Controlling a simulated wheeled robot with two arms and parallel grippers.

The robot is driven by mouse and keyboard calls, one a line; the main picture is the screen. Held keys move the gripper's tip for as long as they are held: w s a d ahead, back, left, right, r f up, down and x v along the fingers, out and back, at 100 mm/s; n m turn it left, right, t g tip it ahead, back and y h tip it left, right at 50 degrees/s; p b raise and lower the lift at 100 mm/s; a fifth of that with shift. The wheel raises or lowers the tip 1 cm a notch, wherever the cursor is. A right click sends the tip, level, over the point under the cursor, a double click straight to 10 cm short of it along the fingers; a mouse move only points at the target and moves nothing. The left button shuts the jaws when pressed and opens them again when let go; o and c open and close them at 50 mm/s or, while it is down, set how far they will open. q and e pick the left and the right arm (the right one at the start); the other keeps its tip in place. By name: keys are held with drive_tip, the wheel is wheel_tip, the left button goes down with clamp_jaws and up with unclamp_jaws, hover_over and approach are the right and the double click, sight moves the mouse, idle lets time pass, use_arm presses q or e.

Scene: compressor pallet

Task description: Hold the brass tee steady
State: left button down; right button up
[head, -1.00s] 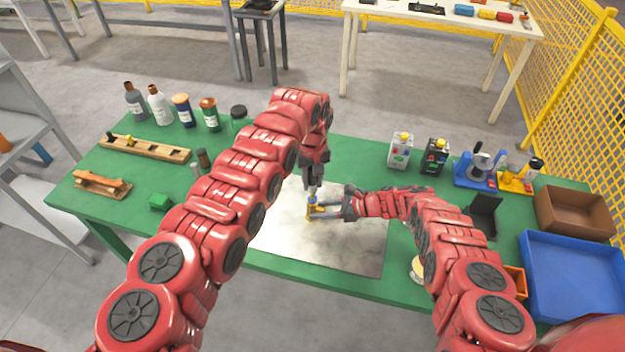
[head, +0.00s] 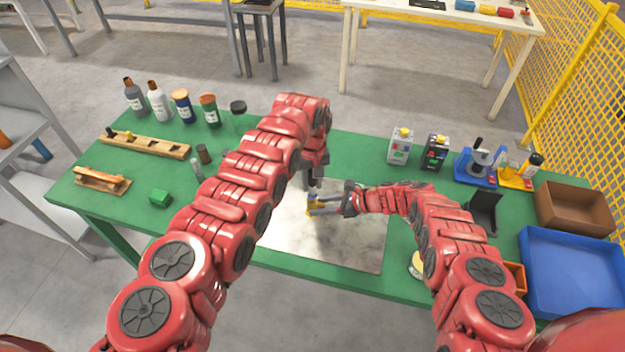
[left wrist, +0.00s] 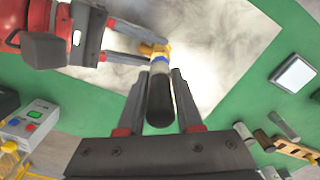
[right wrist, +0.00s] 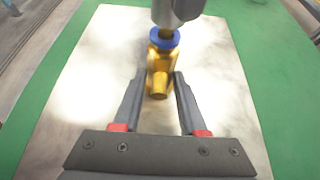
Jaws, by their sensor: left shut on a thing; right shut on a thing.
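The brass tee (right wrist: 158,72) is upright above the grey metal plate (head: 350,250), with a blue ring (right wrist: 165,38) at its top. My right gripper (right wrist: 160,78) is shut on the tee's lower part from the side; it also shows in the head view (head: 338,205). My left gripper (left wrist: 158,72) comes from above, shut on a dark-ended cylindrical part (left wrist: 160,105). That part stands in line with the tee, its lower end at the blue ring. In the head view, my left gripper (head: 314,190) partly hides this joint. I cannot tell how far the part is seated.
Bottles and jars (head: 160,102) stand at the back left of the green table. Two small boxes (head: 400,148), a blue tray (head: 575,275) and a brown bin (head: 572,210) are at right. The plate around the tee is clear.

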use_arm(q)
drive_tip(key=shift+f, duration=0.65)
drive_tip(key=c, duration=0.5)
unclamp_jaws()
wheel_tip(320, 180, up, 12)
drive_tip(key=shift+f, duration=0.1)
use_arm(e)
drive_tip(key=o, duration=1.1)
drive_tip(key=shift+c, duration=0.2)
